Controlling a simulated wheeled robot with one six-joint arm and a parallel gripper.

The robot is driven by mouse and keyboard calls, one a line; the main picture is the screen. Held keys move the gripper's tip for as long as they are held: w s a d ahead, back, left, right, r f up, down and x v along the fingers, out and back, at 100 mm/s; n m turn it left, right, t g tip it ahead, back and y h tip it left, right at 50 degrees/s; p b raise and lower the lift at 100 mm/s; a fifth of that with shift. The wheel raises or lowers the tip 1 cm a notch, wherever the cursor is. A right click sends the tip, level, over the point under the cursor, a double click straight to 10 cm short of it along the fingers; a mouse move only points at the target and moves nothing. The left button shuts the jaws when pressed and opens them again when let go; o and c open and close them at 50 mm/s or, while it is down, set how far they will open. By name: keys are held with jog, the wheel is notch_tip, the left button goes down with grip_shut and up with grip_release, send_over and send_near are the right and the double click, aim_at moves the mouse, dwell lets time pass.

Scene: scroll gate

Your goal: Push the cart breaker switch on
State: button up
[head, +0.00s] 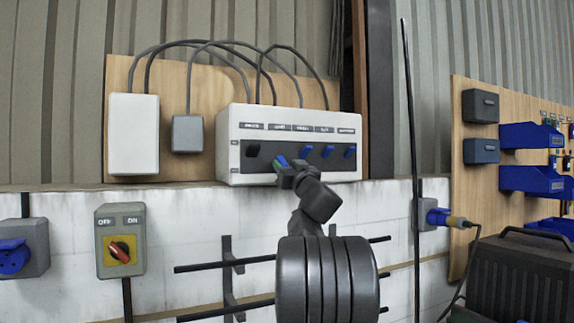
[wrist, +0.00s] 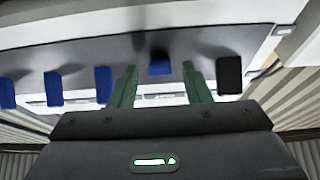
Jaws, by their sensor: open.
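The white breaker box (head: 248,177) is mounted on a wooden board and has a dark strip with a row of switches. The labels above are too small to read surely, so I cannot tell which switch is the cart one. My gripper (head: 290,163) is at the front of the strip, by the second switch from the left. In the wrist view my gripper (wrist: 160,68) is open, its green fingers on either side of that blue switch (wrist: 159,66). Contact is not clear. This switch looks shorter than its neighbours there. A black switch (wrist: 229,75) is beside the right finger.
More blue switches (head: 306,152) stand right of my gripper in the head view. A grey rotary switch box (head: 120,241) with a red and yellow knob is on the lower left wall. A thin black pole (head: 409,120) stands right of the breaker box.

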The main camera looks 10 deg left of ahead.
aim_at(280, 156)
grip_shut()
jog(key=shift+r+p, duration=0.3)
jog(key=shift+p, duration=0.5)
jog(key=shift+s+d+r+g+h+p, duration=0.1)
jog(key=shift+r+g+h+p, duration=0.25)
jog(key=shift+p, duration=0.65)
jog(key=shift+s+d+r+g+h+p, duration=0.15)
jog(key=shift+g+h+p, duration=0.45)
jog(key=shift+p, duration=0.65)
jog(key=shift+r+g+h, duration=0.45)
jog(key=shift+r+g, duration=0.2)
jog(key=shift+g, duration=0.5)
jog(key=shift+r+g+h, duration=0.9)
jog(key=shift+g+h, duration=0.1)
jog(key=shift+g, duration=0.4)
jog(key=shift+a+r+g, duration=0.2)
jog(key=shift+r+g, duration=0.1)
